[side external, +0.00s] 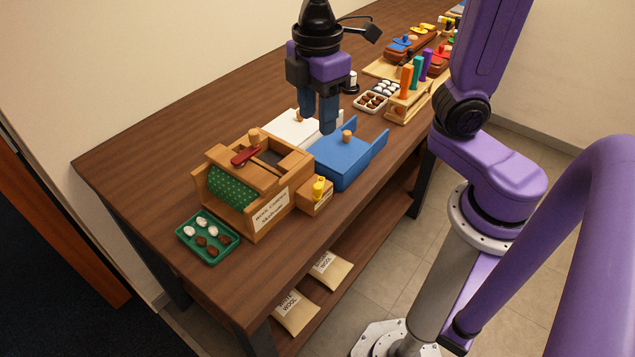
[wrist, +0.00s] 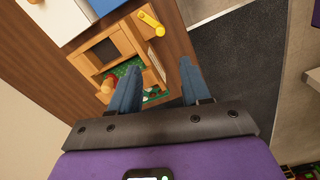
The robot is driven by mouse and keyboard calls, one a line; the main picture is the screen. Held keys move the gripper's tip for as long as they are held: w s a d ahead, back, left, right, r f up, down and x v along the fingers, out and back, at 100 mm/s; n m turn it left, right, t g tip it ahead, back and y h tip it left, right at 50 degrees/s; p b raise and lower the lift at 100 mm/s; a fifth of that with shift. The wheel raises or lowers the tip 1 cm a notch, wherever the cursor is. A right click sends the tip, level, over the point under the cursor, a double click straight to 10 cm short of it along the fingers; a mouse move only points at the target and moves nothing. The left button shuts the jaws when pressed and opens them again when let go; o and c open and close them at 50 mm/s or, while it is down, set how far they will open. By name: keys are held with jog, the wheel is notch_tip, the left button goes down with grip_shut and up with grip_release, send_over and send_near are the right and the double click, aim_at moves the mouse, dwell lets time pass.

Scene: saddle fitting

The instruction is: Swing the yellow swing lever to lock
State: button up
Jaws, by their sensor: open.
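The yellow swing lever (side external: 319,187) sits on a small wooden block (side external: 314,200) at the front right of a wooden box (side external: 262,205). In the wrist view the lever (wrist: 151,23) is a yellow bar with a round knob near the right end, lying at a slant. My gripper (side external: 319,125) hangs above the bench, over the white and blue boxes and well above the lever. In the wrist view its fingers (wrist: 158,80) are apart with nothing between them. It touches nothing.
The wooden box has a red handle (side external: 245,156) and green dotted padding (side external: 231,192). A blue box (side external: 340,165) and white box (side external: 292,130) stand behind it. A green tray (side external: 207,257) is at front left. Upright coloured pegs (side external: 416,70) stand farther back. The bench's left side is clear.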

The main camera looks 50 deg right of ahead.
aim_at(317, 186)
notch_tip(317, 186, down, 17)
jog(key=shift+f, duration=0.1)
dwell(0.6)
grip_shut()
